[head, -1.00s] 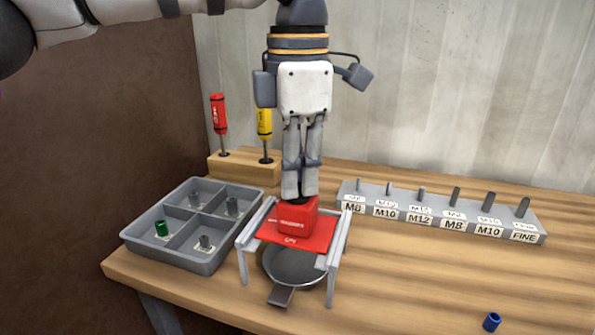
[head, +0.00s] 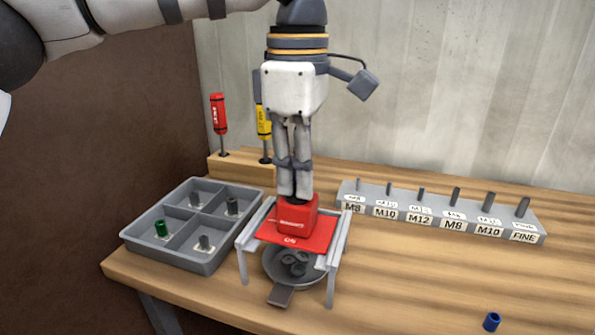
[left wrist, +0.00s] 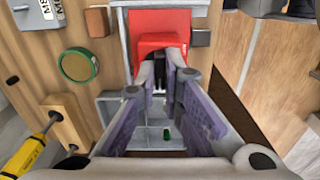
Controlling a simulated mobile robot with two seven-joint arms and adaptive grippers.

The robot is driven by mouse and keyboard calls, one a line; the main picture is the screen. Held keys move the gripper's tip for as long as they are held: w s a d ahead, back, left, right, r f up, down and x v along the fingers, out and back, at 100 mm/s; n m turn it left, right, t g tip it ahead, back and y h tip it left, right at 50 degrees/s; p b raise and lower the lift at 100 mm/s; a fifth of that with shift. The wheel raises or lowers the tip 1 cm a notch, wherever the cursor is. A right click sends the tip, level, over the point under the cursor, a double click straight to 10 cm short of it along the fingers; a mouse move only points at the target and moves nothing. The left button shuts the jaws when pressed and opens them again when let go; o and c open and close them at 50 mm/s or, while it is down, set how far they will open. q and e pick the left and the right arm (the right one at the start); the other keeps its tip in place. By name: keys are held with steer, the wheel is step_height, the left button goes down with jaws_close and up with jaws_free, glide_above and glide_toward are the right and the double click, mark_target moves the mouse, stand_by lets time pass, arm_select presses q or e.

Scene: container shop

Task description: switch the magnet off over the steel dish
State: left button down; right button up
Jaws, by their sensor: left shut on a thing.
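The red magnet (head: 297,216), a block on a flat red plate (head: 290,240), sits on a grey stand (head: 332,262). My left gripper (head: 295,196) points down and is shut on the top of the magnet; its fingers hide the switch part. The magnet also shows in the left wrist view (left wrist: 160,42), just beyond the fingers. The steel dish (head: 313,278) is under the plate, partly hidden by it. Several dark ring-like pieces (head: 294,263) lie in the dish. My right gripper is not in view.
A grey four-compartment tray (head: 141,241) with small parts, one green, stands left of the stand. A labelled rack of studs (head: 440,212) is at the back right. Red (head: 219,115) and yellow (head: 263,122) screwdrivers stand in a wooden block. A blue piece (head: 492,321) lies front right.

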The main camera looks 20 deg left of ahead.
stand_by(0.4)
arm_select(q)
steer(key=c, duration=1.7)
jaws_free()
step_height(320, 180, up, 12)
